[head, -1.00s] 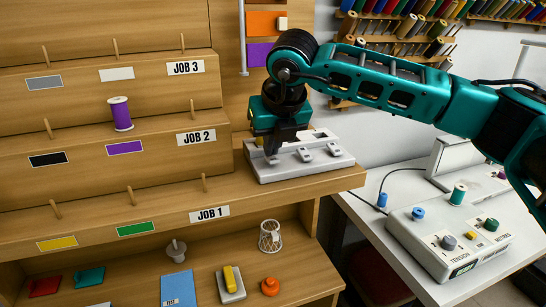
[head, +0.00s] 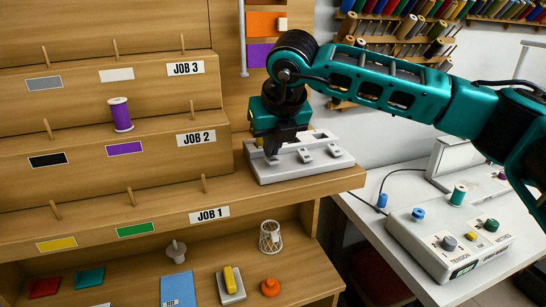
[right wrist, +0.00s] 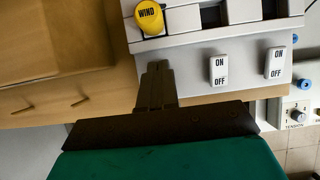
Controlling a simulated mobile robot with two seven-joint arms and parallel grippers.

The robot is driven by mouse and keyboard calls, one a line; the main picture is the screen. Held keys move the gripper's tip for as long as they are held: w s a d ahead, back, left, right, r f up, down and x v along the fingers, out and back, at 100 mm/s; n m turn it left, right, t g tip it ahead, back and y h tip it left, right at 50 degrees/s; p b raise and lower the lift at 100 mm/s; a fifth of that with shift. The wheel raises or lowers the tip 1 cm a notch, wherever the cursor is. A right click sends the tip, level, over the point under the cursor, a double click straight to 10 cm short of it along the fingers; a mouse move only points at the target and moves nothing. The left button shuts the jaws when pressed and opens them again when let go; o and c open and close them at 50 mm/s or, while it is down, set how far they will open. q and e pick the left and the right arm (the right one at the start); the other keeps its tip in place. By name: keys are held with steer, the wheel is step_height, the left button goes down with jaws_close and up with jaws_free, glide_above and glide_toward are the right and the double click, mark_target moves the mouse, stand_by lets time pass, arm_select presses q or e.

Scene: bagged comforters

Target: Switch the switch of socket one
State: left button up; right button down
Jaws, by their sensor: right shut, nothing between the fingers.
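A pale grey socket strip (head: 305,168) sits on the wooden shelf, at its right end. It also shows in the right wrist view (right wrist: 195,52). Two white ON/OFF rocker switches show on its face there, a nearer one (right wrist: 219,71) and one farther right (right wrist: 275,62). My right gripper (head: 272,154) is at the left end of the strip, pointing down, shut and empty. In the right wrist view its fingertips (right wrist: 157,68) are over the strip's face, left of both visible switches. Anything right behind the fingers is hidden. I cannot tell whether they touch. My left gripper is not in view.
A yellow WIND part (right wrist: 149,18) stands on the strip just beyond my fingertips. A grey control box (head: 450,235) stands on the white table at right. The shelf left of the strip is mostly clear.

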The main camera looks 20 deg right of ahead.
mark_target(275, 165)
steer(key=shift+s+a+f, duration=0.15)
steer(key=shift+s+f, duration=0.05)
steer(key=shift+f, duration=0.5)
steer(key=shift+s+r+p, duration=0.15)
steer(key=shift+r+p, duration=0.15)
steer(key=shift+r, duration=0.4)
steer(key=shift+p+v, duration=0.4)
steer(key=shift+v, duration=1.45)
steer(key=shift+w, duration=0.2)
